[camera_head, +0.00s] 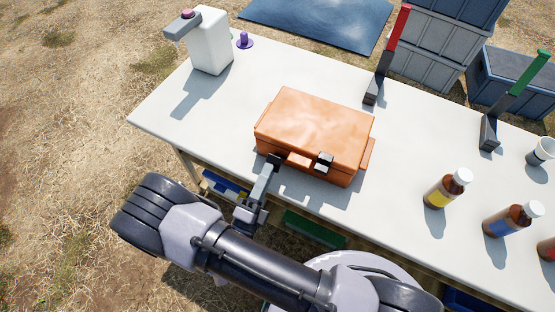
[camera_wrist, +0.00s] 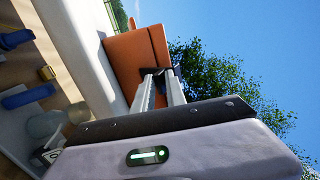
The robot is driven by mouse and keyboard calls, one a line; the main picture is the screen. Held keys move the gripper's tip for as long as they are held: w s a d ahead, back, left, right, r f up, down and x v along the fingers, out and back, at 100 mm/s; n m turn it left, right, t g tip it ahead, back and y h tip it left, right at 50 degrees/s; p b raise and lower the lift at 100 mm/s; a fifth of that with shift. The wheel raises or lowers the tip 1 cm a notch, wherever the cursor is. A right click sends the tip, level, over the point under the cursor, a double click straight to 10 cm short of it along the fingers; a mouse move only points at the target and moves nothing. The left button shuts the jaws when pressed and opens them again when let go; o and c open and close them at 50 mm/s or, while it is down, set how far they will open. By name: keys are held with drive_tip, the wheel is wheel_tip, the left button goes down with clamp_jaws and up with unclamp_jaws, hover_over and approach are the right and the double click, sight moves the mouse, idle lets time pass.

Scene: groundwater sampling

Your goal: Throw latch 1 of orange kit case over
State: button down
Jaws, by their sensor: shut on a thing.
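The orange kit case (camera_head: 318,122) lies closed on the white table, and in the wrist view its orange side (camera_wrist: 137,58) fills the middle top. Two dark latches sit on its front edge either side of a small orange handle (camera_head: 298,160). The right latch (camera_head: 323,161) is clear of my arm. The left latch (camera_head: 276,158) is at my fingertips, largely covered by them. My gripper (camera_head: 271,165) reaches in from the front and is shut on this left latch; the wrist view shows its two fingers (camera_wrist: 161,76) at a dark piece beside the case. I cannot tell which latch is number 1.
The white table (camera_head: 155,112) holds a white dispenser (camera_head: 210,42), a purple piece (camera_head: 243,40), red-handled (camera_head: 388,55) and green-handled (camera_head: 512,100) tools, and several brown bottles (camera_head: 447,189) at right. The table's front edge runs beneath my gripper. Table left of the case is clear.

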drive_tip(key=shift+f+t+p, duration=0.35)
drive_tip(key=shift+f+t, duration=0.15)
drive_tip(key=shift+f, duration=0.65)
drive_tip(key=shift+f+t, duration=0.4)
drive_tip(key=shift+f, duration=0.1)
